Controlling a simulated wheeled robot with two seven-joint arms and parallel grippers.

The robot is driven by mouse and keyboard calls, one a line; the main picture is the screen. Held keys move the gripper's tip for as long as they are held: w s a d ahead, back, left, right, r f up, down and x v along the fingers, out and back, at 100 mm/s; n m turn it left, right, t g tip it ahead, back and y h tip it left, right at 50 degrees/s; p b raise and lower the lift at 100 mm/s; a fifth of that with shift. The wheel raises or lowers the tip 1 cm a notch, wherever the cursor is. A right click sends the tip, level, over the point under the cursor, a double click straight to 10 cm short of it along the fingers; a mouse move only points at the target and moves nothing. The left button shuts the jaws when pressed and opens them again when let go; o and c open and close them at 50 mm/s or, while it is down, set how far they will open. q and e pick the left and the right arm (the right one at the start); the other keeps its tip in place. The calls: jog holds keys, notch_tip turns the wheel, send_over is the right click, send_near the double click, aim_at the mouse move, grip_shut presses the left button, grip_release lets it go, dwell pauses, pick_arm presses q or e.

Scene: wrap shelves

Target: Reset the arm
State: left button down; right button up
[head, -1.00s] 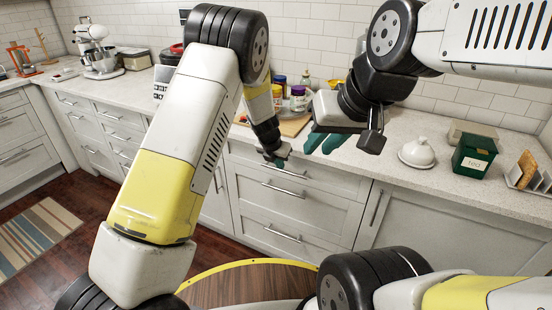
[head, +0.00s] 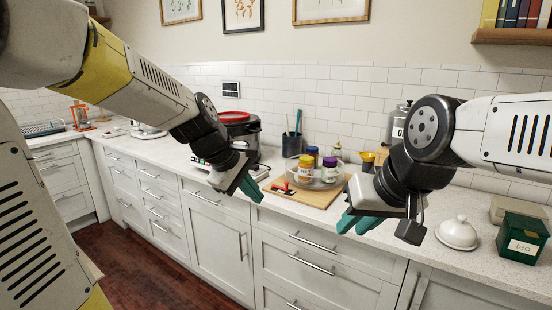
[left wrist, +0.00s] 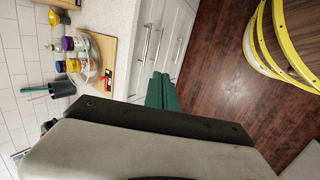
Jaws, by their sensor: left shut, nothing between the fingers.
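My left gripper (head: 252,190) comes in from the left in the head view. Its green fingers are together and empty, in front of the counter edge, left of the wooden board. The left wrist view shows the same shut fingers (left wrist: 162,92) over the cabinet fronts and floor. My right gripper (head: 358,224) is on the right, in front of the counter edge, with green fingers pointing down and left. Whether its fingers are apart is unclear from this angle. Nothing shows held in it.
A wooden board (head: 318,197) carries several jars on a tray (head: 326,183). A dark pressure cooker (head: 240,136) stands behind my left gripper. A white lidded dish (head: 457,233) and a green tea box (head: 522,241) stand at right. Space before the drawers (head: 300,255) is clear.

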pick_arm(q)
jog(key=s+a+r+m+y, duration=0.1)
jog(key=s+a+m, duration=0.3)
jog(key=s, duration=0.4)
jog(key=s+a+r+m+t+y, duration=0.1)
jog(key=s+a+m, duration=0.4)
jog(key=s+m, duration=0.2)
jog(key=shift+s+r+y, duration=0.15)
jog(key=shift+s+y, duration=0.15)
jog(key=shift+s, duration=0.15)
